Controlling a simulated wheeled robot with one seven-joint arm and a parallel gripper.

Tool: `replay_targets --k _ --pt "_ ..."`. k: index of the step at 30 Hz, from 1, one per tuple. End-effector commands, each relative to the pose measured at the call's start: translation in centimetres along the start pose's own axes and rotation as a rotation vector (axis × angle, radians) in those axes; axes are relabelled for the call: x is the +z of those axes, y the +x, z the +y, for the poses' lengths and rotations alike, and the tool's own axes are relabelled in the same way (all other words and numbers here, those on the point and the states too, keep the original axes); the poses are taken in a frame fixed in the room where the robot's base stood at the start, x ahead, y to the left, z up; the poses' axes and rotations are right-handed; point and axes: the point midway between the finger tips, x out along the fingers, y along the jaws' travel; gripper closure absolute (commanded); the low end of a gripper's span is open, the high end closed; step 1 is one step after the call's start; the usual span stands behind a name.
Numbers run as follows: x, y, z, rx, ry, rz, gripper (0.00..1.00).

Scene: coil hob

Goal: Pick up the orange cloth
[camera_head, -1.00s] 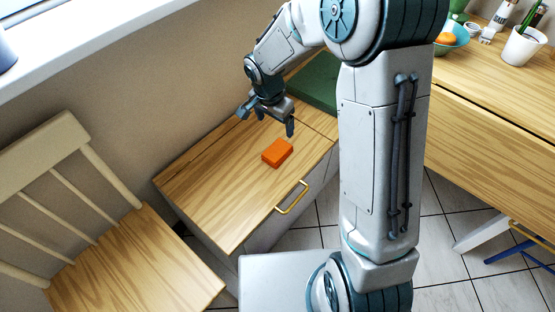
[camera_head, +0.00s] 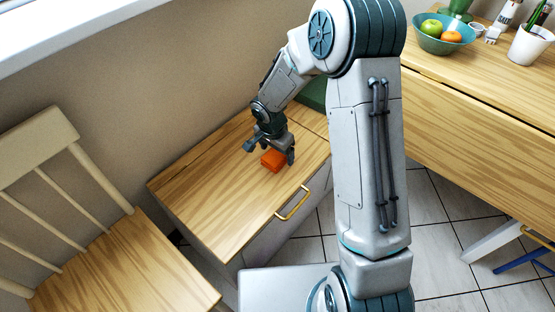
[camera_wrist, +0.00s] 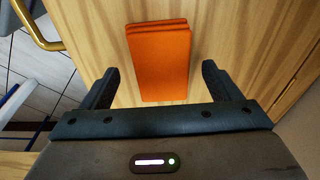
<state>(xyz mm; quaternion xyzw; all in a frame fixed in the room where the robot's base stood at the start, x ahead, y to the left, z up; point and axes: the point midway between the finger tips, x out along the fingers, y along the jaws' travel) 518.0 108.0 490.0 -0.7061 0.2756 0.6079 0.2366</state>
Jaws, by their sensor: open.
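The orange cloth (camera_head: 272,161) is a small folded block lying on the wooden top of a low cabinet (camera_head: 215,195). In the wrist view the cloth (camera_wrist: 159,62) shows its folded layers at the far edge, and its near part lies between the fingertips. My gripper (camera_head: 271,154) is open and just above the cloth, with a finger to either side. In the wrist view my gripper (camera_wrist: 158,80) has both fingers apart from the cloth, with bare wood visible on each side. The height of the fingertips above the wood is hard to tell.
A brass handle (camera_head: 293,203) sticks out from the cabinet front. A green item (camera_head: 314,95) lies at the cabinet's back end. A wooden chair (camera_head: 110,260) stands at the left. A desk at the right holds a fruit bowl (camera_head: 440,42) and a white cup (camera_head: 529,46).

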Motion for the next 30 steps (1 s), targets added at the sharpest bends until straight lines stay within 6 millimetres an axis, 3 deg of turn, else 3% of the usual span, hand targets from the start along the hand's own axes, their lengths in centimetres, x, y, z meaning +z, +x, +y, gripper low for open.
replay_targets --k 3,11,16,30 --pt "0.0 1.2 0.0 0.0 0.001 0.0 0.16" --pt "-0.1 1.2 0.0 -0.001 0.001 0.0 0.16" --pt "-0.1 1.2 0.0 -0.001 0.001 0.0 0.64" --pt "-0.2 0.2 -0.1 -0.002 0.001 0.002 0.65"
